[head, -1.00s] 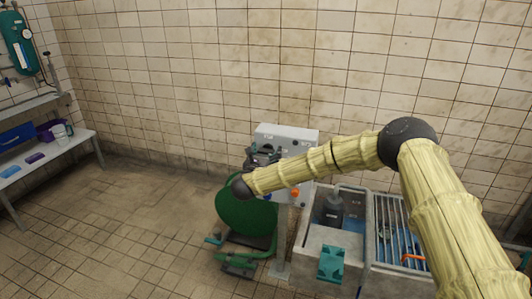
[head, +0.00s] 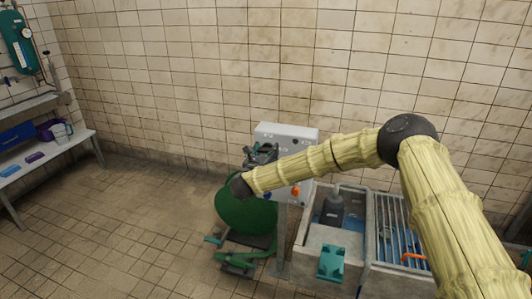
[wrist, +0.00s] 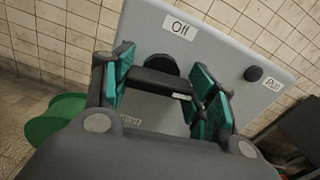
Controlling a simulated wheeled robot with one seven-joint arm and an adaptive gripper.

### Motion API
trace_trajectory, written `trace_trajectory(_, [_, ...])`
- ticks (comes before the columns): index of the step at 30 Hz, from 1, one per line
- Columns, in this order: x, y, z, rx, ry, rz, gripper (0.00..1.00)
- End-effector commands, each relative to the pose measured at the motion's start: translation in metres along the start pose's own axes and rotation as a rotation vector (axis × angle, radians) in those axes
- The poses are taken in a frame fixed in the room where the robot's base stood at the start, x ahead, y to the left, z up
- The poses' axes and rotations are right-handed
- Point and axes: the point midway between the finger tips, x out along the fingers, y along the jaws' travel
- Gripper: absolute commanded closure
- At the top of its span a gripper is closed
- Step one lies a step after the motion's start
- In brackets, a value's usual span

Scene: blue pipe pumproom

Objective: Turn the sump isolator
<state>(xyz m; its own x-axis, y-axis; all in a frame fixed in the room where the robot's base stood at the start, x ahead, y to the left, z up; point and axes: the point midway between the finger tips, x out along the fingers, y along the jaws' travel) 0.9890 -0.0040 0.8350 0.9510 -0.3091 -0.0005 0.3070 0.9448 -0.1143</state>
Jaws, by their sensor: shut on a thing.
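The sump isolator is on a light grey panel box (head: 300,133), which fills much of the wrist view (wrist: 225,60). Its black bar handle (wrist: 160,83) lies between the teal pads of my gripper (wrist: 160,95), which is shut on it. A round black hub (wrist: 163,64) shows just behind the bar. An "Off" label (wrist: 180,27) is above the handle and a "Run" label (wrist: 272,86) is at the right. A third label, low on the left, is partly hidden by my gripper. In the head view my gripper (head: 262,154) is at the panel's left part, and the handle is hidden.
A black knob (wrist: 253,73) sits right of the handle. An orange button (head: 295,191) is low on the panel. A green round thing (head: 245,212) stands below my gripper. A sump basin (head: 312,265) is to the right. A bench (head: 55,152) stands far left, with clear floor between.

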Motion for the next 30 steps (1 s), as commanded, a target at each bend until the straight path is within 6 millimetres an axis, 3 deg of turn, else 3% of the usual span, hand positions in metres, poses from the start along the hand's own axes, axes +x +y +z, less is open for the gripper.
trace_trajectory(30, [-0.0005,0.0012,0.0016,-0.936,-0.003,0.001,0.67])
